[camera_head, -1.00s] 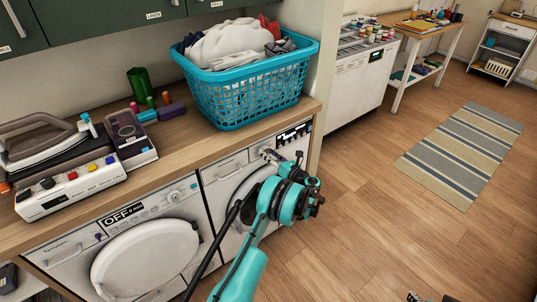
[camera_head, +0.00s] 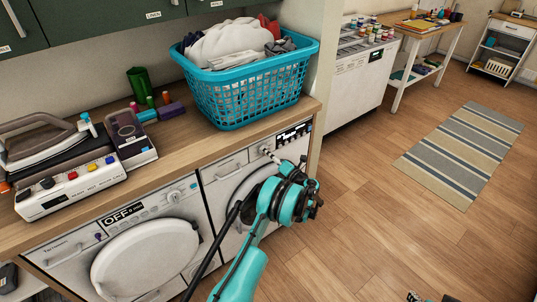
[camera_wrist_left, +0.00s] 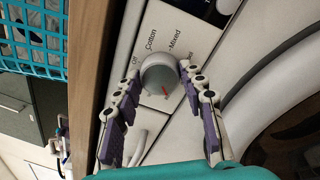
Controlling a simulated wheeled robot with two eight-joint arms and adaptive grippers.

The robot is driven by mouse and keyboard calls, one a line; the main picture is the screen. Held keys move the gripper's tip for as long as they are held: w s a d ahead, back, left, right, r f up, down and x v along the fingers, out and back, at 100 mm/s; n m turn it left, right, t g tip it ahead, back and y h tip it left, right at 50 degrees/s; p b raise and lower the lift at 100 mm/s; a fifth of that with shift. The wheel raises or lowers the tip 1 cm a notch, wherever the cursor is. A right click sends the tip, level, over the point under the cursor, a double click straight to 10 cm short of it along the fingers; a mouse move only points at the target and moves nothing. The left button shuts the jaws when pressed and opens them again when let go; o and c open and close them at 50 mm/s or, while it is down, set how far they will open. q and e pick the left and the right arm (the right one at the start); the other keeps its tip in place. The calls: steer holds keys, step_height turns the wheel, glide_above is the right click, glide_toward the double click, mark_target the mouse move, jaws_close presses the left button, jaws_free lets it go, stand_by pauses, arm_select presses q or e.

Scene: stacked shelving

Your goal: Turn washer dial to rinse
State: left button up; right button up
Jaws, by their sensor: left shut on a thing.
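The washer (camera_head: 226,168) is the right-hand white machine under the counter. Its round grey dial (camera_wrist_left: 158,72) has a red mark, which points down and slightly right in the left wrist view. Labels beside the dial read Off, Cotton and Mixed; another at the right is partly covered by a finger. My left gripper (camera_wrist_left: 160,76) is shut on the dial, one finger on each side. In the head view the left gripper (camera_head: 269,153) reaches the panel, with its wrist hiding part of the washer door. Small dark parts at the bottom edge, perhaps my right gripper (camera_head: 416,297), are mostly cut off.
A second white machine (camera_head: 70,246) with an OFF display stands left of the washer. On the wooden counter above are a teal laundry basket (camera_head: 247,98), an iron (camera_head: 42,141) and a button box (camera_head: 70,187). The floor at right is open around a striped rug (camera_head: 462,154).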

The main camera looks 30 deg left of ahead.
stand_by(0.4)
arm_select(q)
steer(key=o, duration=1.2)
steer(key=shift+c, duration=0.2)
steer(key=shift+d, duration=0.1)
steer(key=v, duration=1.1)
steer(key=shift+s+d, duration=0.15)
steer(key=shift+d, duration=0.25)
steer(key=shift+f, duration=0.1)
